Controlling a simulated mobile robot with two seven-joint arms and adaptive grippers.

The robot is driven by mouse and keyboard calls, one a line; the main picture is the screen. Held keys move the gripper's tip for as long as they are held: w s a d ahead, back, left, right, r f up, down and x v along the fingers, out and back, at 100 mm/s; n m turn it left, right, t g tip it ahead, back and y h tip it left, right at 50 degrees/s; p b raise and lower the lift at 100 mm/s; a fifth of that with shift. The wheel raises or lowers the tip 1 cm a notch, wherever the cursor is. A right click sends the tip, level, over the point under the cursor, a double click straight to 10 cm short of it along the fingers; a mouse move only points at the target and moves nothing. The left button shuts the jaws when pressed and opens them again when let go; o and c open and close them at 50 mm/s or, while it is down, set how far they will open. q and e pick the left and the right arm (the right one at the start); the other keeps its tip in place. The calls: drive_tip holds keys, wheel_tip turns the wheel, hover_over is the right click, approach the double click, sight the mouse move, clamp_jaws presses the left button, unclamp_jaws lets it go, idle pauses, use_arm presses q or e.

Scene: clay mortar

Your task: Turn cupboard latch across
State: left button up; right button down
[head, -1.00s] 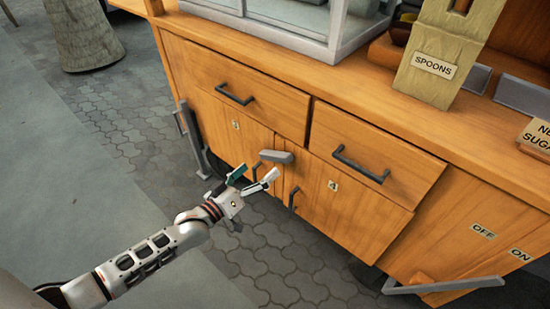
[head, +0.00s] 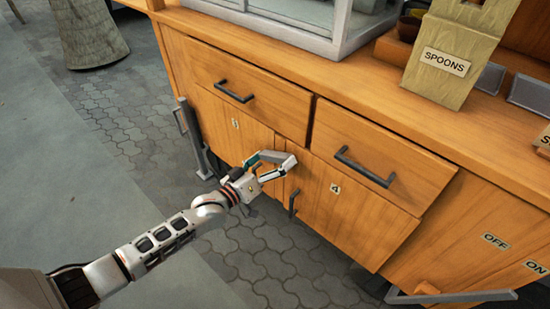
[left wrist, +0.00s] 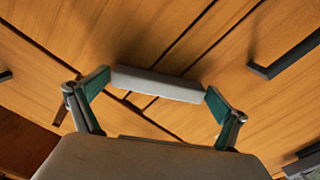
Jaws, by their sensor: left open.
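The latch is a short grey bar on the cupboard front, near the top of the gap between the two doors. In the left wrist view the latch (left wrist: 158,85) lies between my two green-padded fingers, one near each end. I cannot tell whether either pad touches it. In the head view the latch (head: 277,156) is partly hidden by my left gripper (head: 268,165), which is open at the door front. The left door (head: 236,138) and the right door (head: 350,210), labelled 4, look closed. My right gripper is not in view.
Two drawers with dark bar handles, left (head: 234,92) and right (head: 364,168), sit above the doors. A dark door handle (head: 292,203) stands out just below my gripper. A spoons box (head: 448,62) stands on the counter.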

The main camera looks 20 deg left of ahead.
use_arm(q)
drive_tip(key=c, duration=0.9)
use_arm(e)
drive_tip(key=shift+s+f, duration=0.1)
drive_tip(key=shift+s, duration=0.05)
